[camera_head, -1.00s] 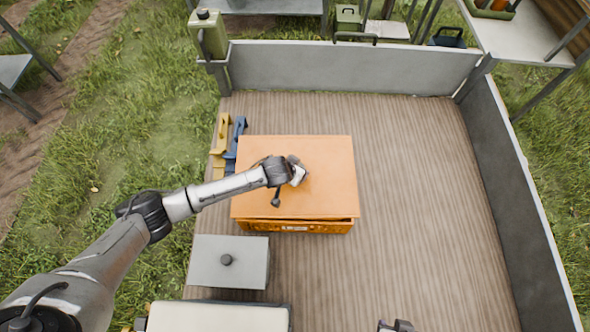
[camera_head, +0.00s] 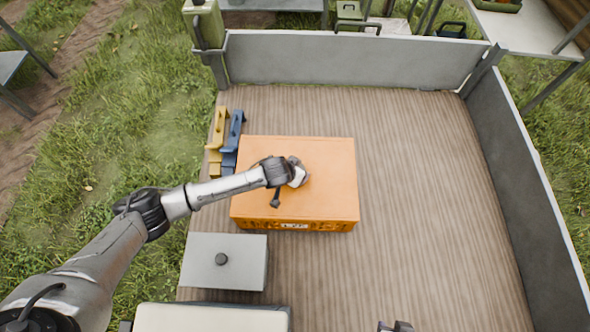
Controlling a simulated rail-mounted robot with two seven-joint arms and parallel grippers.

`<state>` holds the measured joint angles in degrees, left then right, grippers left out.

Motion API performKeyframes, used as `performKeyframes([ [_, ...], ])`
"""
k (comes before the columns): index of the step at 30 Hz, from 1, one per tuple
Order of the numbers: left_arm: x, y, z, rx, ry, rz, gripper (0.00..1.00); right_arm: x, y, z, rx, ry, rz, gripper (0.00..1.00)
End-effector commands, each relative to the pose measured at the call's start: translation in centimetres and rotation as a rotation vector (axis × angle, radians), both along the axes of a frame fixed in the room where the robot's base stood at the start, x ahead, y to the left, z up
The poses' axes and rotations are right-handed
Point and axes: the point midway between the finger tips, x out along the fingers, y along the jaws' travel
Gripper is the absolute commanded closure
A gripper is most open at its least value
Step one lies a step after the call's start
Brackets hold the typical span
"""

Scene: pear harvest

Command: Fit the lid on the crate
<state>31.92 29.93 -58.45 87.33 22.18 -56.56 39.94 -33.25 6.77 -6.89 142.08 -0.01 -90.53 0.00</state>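The orange crate (camera_head: 325,226) stands on the wooden trailer bed with a label on its front face. The flat orange lid (camera_head: 328,170) lies over its top, its edges about in line with the crate walls. My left gripper (camera_head: 296,180) is over the middle of the lid, holding or covering something small and pale there; its fingers are too small and hidden to judge. My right gripper (camera_head: 396,327) shows only as a dark tip at the bottom edge, away from the crate.
A grey box with a knob (camera_head: 225,262) stands in front left of the crate, with a cream-topped box (camera_head: 212,318) nearer. Yellow (camera_head: 217,140) and blue (camera_head: 233,135) tools stand behind left. Grey side walls (camera_head: 350,60) bound the bed. The bed right of the crate is clear.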

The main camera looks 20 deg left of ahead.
Motion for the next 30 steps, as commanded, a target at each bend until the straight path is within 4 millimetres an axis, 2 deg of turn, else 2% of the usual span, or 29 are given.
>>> performKeyframes([
  [3,0.09,0.01,-0.35,0.000,-0.002,0.000,0.62,-0.02,0.00,-0.52,0.000,0.001,0.000,0.57],
  [19,0.08,0.02,-0.28,0.000,-0.002,0.000,0.62,-0.03,-0.09,-0.45,-0.003,0.001,0.002,0.57],
  [30,0.12,0.03,-0.17,0.000,-0.002,0.001,0.62,-0.03,-0.11,0.15,-0.004,0.000,0.002,0.57],
])
